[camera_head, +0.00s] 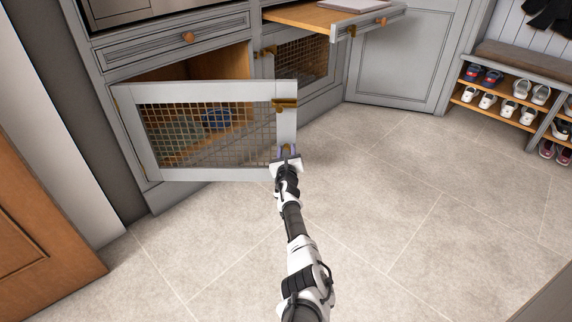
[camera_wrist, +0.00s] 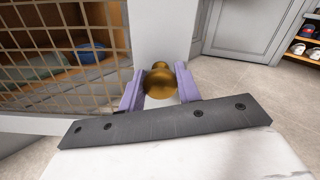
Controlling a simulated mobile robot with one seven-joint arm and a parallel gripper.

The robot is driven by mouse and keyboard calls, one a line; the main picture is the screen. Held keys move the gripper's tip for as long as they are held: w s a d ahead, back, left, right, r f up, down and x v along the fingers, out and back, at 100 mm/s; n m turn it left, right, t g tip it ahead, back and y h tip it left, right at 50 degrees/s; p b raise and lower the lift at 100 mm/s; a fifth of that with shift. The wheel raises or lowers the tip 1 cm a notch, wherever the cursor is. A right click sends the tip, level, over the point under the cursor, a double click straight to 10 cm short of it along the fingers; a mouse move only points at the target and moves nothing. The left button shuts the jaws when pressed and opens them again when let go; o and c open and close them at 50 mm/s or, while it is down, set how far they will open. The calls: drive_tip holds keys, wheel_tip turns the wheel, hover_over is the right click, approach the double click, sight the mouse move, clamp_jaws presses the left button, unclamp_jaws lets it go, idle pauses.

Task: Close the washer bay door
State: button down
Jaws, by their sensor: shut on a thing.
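The washer bay door (camera_head: 288,119) is a grey framed door with a brass mesh panel. It stands open, swung out from the cabinet on its left-side hinges. My gripper (camera_head: 286,152) is at the lower right of the door frame. In the wrist view the two purple fingers of my gripper (camera_wrist: 160,85) are on either side of a round brass knob (camera_wrist: 159,80) on the door's edge stile (camera_wrist: 160,33), shut on it. The knob is mostly hidden by my gripper in the head view.
Behind the mesh, a blue item (camera_head: 216,118) lies on the wooden cabinet floor. Above, a drawer (camera_head: 330,18) is pulled out at the right. A shoe bench (camera_head: 520,62) stands at the far right. The tiled floor (camera_head: 390,190) is clear.

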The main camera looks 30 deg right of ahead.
drive_tip(key=shift+w+d+b, duration=0.3)
drive_tip(key=shift+w+b, duration=0.1)
drive_tip(key=shift+w, duration=0.1)
drive_tip(key=c, duration=1)
unclamp_jaws()
drive_tip(key=shift+c, duration=0.2)
drive_tip(key=shift+s+a, duration=0.1)
